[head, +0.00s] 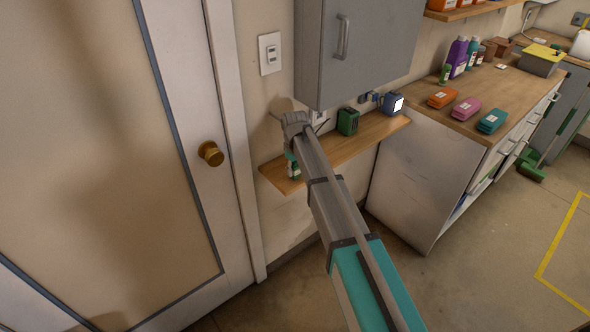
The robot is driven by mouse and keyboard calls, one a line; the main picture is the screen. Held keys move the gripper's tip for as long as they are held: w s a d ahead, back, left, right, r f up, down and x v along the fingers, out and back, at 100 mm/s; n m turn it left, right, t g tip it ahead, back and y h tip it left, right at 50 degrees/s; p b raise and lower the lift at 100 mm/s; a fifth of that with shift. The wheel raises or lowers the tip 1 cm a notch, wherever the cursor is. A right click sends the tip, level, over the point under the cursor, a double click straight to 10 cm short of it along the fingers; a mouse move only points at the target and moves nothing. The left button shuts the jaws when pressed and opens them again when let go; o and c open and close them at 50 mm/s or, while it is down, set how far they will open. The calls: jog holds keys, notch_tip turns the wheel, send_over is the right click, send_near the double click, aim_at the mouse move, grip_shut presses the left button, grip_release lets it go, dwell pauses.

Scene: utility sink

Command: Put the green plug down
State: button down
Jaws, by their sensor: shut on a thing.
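My gripper (290,122) is at the far end of my arm, above the left part of the wooden wall shelf (283,176), close to the wall. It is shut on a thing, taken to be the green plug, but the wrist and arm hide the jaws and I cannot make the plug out. A small green and white item (293,168) shows below the gripper at the shelf's left end, partly behind my arm. I cannot tell what it is or whether it touches the shelf.
A green box (348,121) and a blue box (393,103) stand on the shelf's right part. A grey cabinet (355,45) hangs above. A counter (480,88) with several bottles and coloured cases is on the right.

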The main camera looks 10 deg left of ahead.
aim_at(295, 165)
jog(key=shift+c, duration=1.3)
grip_release()
jog(key=shift+r, duration=0.1)
notch_tip(295, 165, up, 12)
jog(key=p, duration=1.2)
jog(key=s+d+m, duration=0.3)
jog(key=s+d, duration=0.4)
jog(key=d, duration=0.5)
jog(key=s+d+m, duration=0.4)
jog(key=s+d, duration=0.3)
jog(key=d, duration=0.5)
jog(key=s+d+m, duration=0.3)
jog(key=s+d, duration=0.4)
jog(key=d, duration=0.5)
